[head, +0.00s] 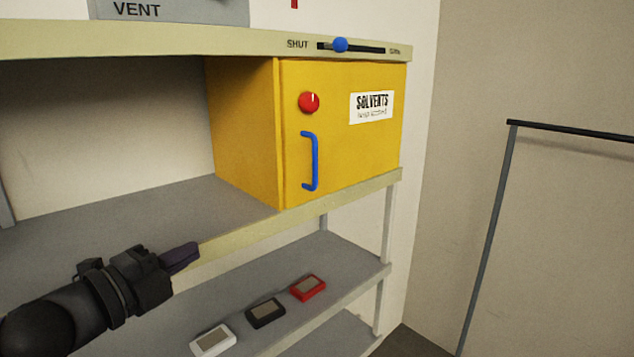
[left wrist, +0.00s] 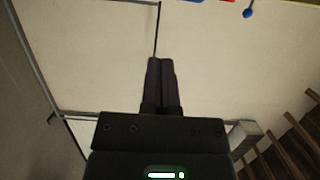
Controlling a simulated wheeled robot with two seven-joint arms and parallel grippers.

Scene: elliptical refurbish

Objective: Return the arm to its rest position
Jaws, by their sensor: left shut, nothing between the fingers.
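My left gripper (head: 183,257) comes in from the lower left in the head view, in front of the shelf unit. It is shut and empty, with its dark fingers pointing right. In the left wrist view the two fingers (left wrist: 162,65) lie side by side against a pale surface. My right gripper is in neither view.
A yellow solvents cabinet (head: 240,130) with a blue handle (head: 315,162) and red knob (head: 309,102) stands closed on the upper shelf. White (head: 213,340), black (head: 266,312) and red (head: 308,287) devices lie on the lower shelf. A slider (head: 341,45) sits near SHUT. A metal frame (head: 490,220) stands right.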

